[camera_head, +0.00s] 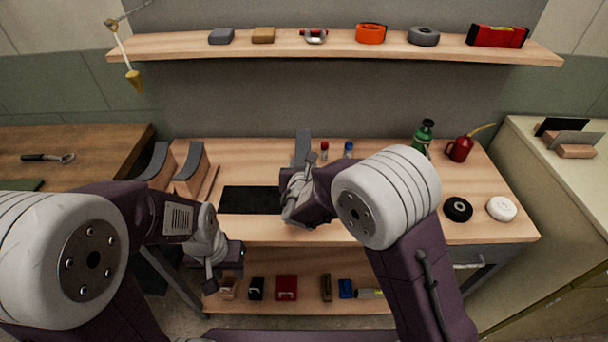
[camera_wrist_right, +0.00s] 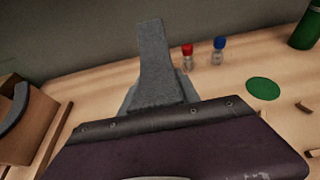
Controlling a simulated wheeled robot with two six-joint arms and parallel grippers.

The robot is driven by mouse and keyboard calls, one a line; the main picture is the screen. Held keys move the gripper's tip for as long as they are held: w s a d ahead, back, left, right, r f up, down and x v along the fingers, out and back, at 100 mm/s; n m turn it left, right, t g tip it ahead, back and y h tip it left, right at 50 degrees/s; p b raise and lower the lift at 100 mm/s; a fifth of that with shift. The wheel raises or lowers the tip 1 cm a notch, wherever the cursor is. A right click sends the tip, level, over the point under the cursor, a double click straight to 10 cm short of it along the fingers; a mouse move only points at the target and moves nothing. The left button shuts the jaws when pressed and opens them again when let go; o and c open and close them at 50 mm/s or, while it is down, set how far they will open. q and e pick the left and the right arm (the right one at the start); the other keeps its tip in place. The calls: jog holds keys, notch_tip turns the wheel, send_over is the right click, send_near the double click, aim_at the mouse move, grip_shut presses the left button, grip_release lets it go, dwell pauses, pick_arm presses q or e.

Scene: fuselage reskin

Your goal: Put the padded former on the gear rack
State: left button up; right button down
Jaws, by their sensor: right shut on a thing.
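My right gripper (camera_head: 300,190) is over the middle of the workbench, near the dark mat. It is shut on a grey, felt-like upright piece (camera_head: 302,148) that looks like the padded former. In the right wrist view the former (camera_wrist_right: 154,62) rises beyond the dark gripper body, which hides its lower part and the fingertips. Two wooden stands with curved grey tops (camera_head: 189,171) are at the bench's left end; one shows in the wrist view (camera_wrist_right: 32,135). I cannot tell whether they are the gear rack. My left gripper (camera_head: 214,283) hangs low before the bench front; its jaw opening is unclear.
A black mat (camera_head: 250,200) lies mid-bench. Red-capped (camera_head: 325,151) and blue-capped (camera_head: 348,149) bottles stand behind. A green bottle (camera_head: 424,136), a red oil can (camera_head: 460,149) and black (camera_head: 458,209) and white (camera_head: 501,208) rolls are at right. A wall shelf (camera_head: 290,46) runs above.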

notch_tip(320, 180, down, 4)
jog(key=shift+r+b, duration=0.25)
jog(key=shift+b, duration=0.2)
jog(key=shift+w+f, duration=0.15)
jog(key=shift+f, duration=0.1)
jog(key=shift+f, duration=0.15)
jog(key=c, duration=0.9)
grip_release()
